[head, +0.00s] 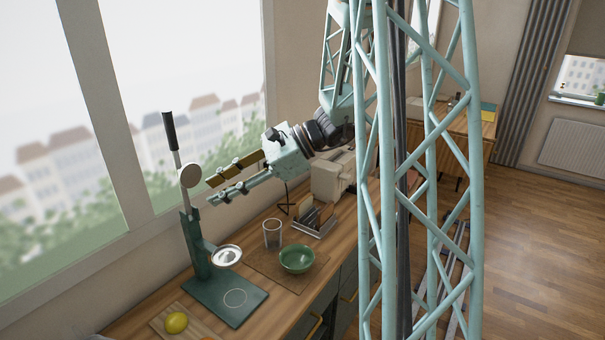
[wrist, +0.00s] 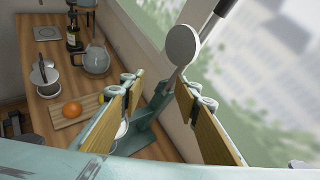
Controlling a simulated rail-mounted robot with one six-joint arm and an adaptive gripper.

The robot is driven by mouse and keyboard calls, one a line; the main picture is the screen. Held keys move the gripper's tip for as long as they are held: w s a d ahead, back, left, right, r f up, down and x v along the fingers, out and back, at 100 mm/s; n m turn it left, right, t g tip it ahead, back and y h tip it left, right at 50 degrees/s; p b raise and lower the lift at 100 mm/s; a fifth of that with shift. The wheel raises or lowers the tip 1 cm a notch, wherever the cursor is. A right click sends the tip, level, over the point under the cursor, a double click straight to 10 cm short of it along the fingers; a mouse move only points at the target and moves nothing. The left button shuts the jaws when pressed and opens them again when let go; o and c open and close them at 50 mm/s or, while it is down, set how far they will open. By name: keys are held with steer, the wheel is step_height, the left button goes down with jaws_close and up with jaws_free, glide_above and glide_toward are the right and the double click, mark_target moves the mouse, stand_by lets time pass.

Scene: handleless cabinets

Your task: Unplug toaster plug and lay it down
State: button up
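A cream appliance (head: 328,182), which may be the toaster, stands on the counter behind my arm and is partly hidden by it. I cannot make out a toaster plug, cord or socket in either view. My gripper (head: 212,191) is open and empty, raised above the counter and pointing left toward the window, close to the lever of a green press. In the wrist view my gripper (wrist: 160,90) has its two wooden-faced fingers wide apart, with the press's round disc (wrist: 181,45) seen beyond and between them.
The green press (head: 236,299) stands tall near the window. A glass (head: 272,233), green bowl (head: 297,259) and rack with slices (head: 314,222) stand on the counter. A lemon (head: 176,322) lies at front. The wrist view shows an orange (wrist: 72,109) and glass pot (wrist: 96,60).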

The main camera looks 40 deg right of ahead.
steer(key=w+d+f+m+t+h, duration=0.2)
steer(key=d+f+m+t, duration=0.1)
steer(key=d, duration=0.9)
steer(key=w+d+f+m+t+h+p, duration=0.1)
steer(key=d+f+m, duration=0.4)
steer(key=d, duration=0.8)
steer(key=w+d+f+m+t+h, duration=0.3)
steer(key=d+f+m+t+h, duration=0.1)
steer(key=d, duration=0.8)
steer(key=shift+w+d+f+t, duration=0.2)
steer(key=shift+w+d+t, duration=0.05)
steer(key=shift+w+t, duration=0.05)
steer(key=shift+w+a, duration=0.1)
steer(key=shift+w, duration=0.1)
steer(key=shift+b+x, duration=0.3)
steer(key=shift+x, duration=6.4)
steer(key=c, duration=1)
